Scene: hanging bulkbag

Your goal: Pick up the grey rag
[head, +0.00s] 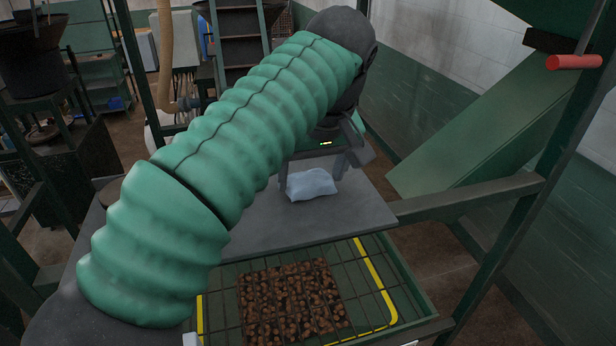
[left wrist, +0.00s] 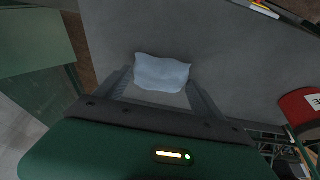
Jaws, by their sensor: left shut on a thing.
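The grey rag (head: 312,184), a pale blue-grey crumpled bundle, is at the grey table top in the head view. It also shows in the left wrist view (left wrist: 162,73), between the fingertips. My left gripper (head: 315,173), at the end of my green-sleeved arm, is over the rag and shut on it. In the left wrist view the fingers (left wrist: 163,88) flank the rag, which bulges beyond their tips. I cannot tell whether the rag's underside touches the table. My right gripper is not in view.
A grey table top (head: 270,228) is bare around the rag. In front is a green wire-mesh tray (head: 420,300) with a brown lumpy pile (head: 290,300). A green frame post (head: 540,165) and sloping chute (head: 490,130) stand right. A red drum (left wrist: 300,108) shows in the wrist view.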

